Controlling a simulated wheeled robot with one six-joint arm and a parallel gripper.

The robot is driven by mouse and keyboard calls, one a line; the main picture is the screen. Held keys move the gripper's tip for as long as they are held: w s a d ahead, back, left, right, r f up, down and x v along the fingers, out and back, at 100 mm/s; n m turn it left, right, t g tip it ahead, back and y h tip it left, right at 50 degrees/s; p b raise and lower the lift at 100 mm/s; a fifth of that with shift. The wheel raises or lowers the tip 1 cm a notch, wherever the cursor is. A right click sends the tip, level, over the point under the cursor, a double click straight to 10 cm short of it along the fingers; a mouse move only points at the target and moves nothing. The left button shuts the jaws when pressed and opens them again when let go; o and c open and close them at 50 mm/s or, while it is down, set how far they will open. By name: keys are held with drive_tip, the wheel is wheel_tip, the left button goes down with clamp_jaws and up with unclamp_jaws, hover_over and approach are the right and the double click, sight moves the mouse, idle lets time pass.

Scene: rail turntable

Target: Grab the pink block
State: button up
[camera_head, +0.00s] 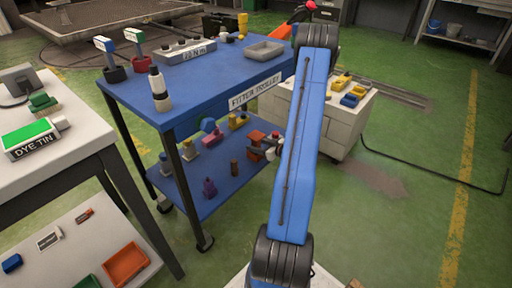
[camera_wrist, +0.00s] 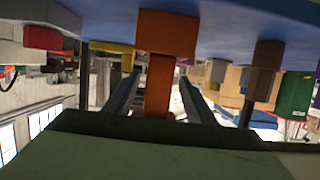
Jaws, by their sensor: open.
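In the wrist view my gripper (camera_wrist: 158,77) is open. An orange-brown piece (camera_wrist: 168,32) with a narrower part shows between the fingers, and I cannot tell whether they touch it. It also shows in the head view (camera_head: 256,137). I cannot make out a pink piece in the wrist view.
The blue trolley's top (camera_head: 215,75) is above the gripper. Other small pieces stand on its lower shelf (camera_head: 190,200), including a yellow one (camera_head: 237,121). A white cabinet (camera_head: 320,115) is to the right. A white table (camera_head: 50,145) is at left.

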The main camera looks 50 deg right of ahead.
drive_tip(key=x, duration=0.4)
drive_tip(key=shift+w+d, duration=0.1)
drive_tip(key=shift+w, duration=0.1)
drive_tip(key=shift+r, duration=0.1)
clamp_jaws()
wheel_tip(320, 180, up, 10)
idle(0.6)
